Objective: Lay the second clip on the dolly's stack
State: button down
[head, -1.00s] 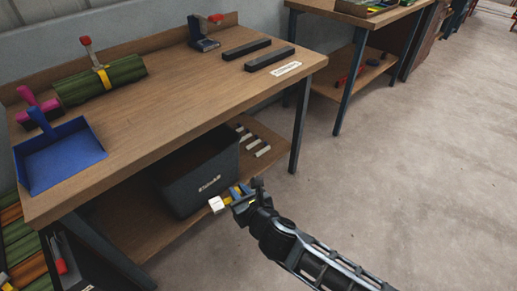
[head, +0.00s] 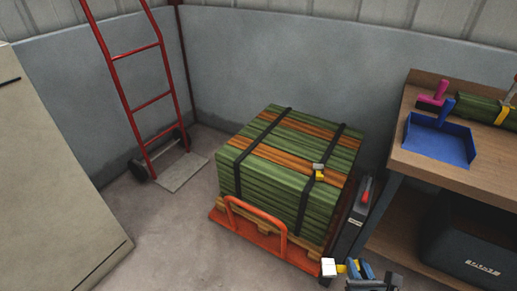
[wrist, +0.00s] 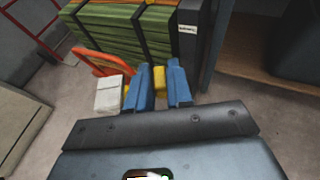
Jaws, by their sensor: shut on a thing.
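The dolly (head: 262,250) is an orange platform with a bent-tube handle. It carries a stack (head: 275,195) of green and orange slats bound by two black straps. One clip (head: 319,173), grey and yellow, lies on top of the stack by the right-hand strap. My gripper (head: 354,270) is at the bottom of the head view, in front of and right of the dolly. It is shut on a second clip (head: 329,267), white and yellow. In the wrist view the clip's white block (wrist: 109,95) sticks out left of my blue fingers, with yellow between them (wrist: 159,78).
A dark upright case (head: 352,222) with a red handle stands between the stack and the workbench (head: 440,165). The bench holds a blue dustpan (head: 440,142); a black bin (head: 468,245) sits below. A red hand truck (head: 150,100) stands behind left. Floor left of the dolly is clear.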

aim_at(292, 163)
jog(key=i+l+u, duration=0.3)
jog(key=u, duration=0.15)
jog(key=i+l+u, duration=0.3)
jog(key=l+u, duration=0.15)
jog(key=i+l+u, duration=0.2)
jog(key=l+u, duration=0.25)
jog(key=i+l, duration=0.1)
jog(key=l, duration=0.25)
jog(key=i+l, duration=0.1)
jog(key=l, duration=0.3)
jog(key=l+u, duration=0.1)
jog(key=l, duration=0.25)
jog(key=i, duration=0.05)
